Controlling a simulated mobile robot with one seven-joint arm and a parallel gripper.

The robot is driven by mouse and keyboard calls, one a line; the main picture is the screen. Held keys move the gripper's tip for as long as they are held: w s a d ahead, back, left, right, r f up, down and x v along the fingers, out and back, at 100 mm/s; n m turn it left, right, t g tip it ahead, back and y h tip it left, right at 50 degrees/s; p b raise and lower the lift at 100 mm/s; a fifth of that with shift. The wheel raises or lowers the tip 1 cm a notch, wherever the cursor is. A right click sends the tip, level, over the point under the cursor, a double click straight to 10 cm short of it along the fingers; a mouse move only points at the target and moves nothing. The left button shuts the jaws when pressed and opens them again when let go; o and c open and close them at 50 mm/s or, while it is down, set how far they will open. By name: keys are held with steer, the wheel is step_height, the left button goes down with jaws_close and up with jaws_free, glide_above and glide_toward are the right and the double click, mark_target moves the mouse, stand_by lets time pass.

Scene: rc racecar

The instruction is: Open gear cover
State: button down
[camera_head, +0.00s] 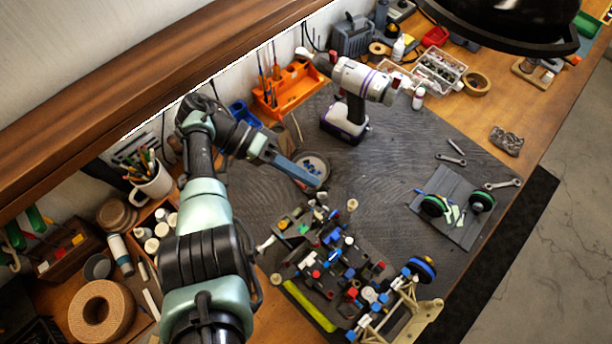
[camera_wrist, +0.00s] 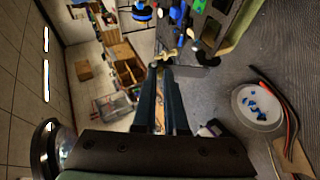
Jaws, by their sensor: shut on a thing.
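The RC car (camera_head: 335,260), a dark chassis with red, blue and white parts, lies on the grey mat. In the wrist view its chassis (camera_wrist: 222,28) is at the top right. My gripper (camera_head: 316,183) is over the far end of the car in the head view. In the wrist view the two long blue-grey fingers of my gripper (camera_wrist: 161,68) come together at a small pale grey part (camera_wrist: 178,60) beside the car and are shut on it. The fingertips hide some of this part. I cannot tell for sure whether it is the gear cover.
A round dish (camera_head: 313,168) with blue bits is close behind my fingers. A drill (camera_head: 350,100) stands at the back. A grey board with green wheels (camera_head: 448,210) lies to the right. The mat between dish and board is clear.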

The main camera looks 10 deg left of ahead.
steer(key=shift+w+a+h, duration=0.1)
steer(key=shift+h, duration=0.2)
stand_by(0.4)
steer(key=c, duration=1)
jaws_free()
steer(key=shift+o, duration=0.2)
step_height(320, 180, up, 10)
steer(key=p, duration=0.9)
